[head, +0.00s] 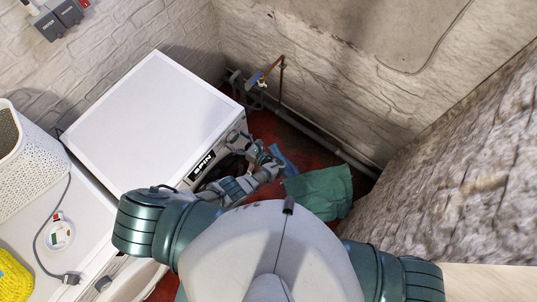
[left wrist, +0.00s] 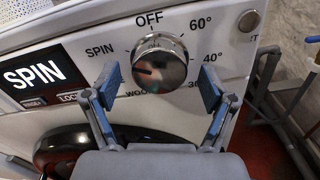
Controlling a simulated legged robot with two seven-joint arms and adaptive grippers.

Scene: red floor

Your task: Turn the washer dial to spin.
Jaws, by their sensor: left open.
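The washer (head: 150,118) is a white machine, seen from above in the head view. Its dial (left wrist: 158,58) is a round chrome knob in the left wrist view, with OFF printed above it, SPIN at its upper left and temperatures on its right. The display (left wrist: 34,75) reads SPIN. My left gripper (head: 262,160) is at the washer's front. In the left wrist view its blue-padded fingers (left wrist: 160,88) are open, one on each side of the dial's lower part, with visible gaps. My right gripper is out of view.
A green cloth (head: 322,188) lies to the right of the washer's front on the red floor. Pipes with a tap (head: 262,82) run along the wall. A white basket (head: 35,155) stands at the left. A small silver button (left wrist: 249,21) is right of the dial.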

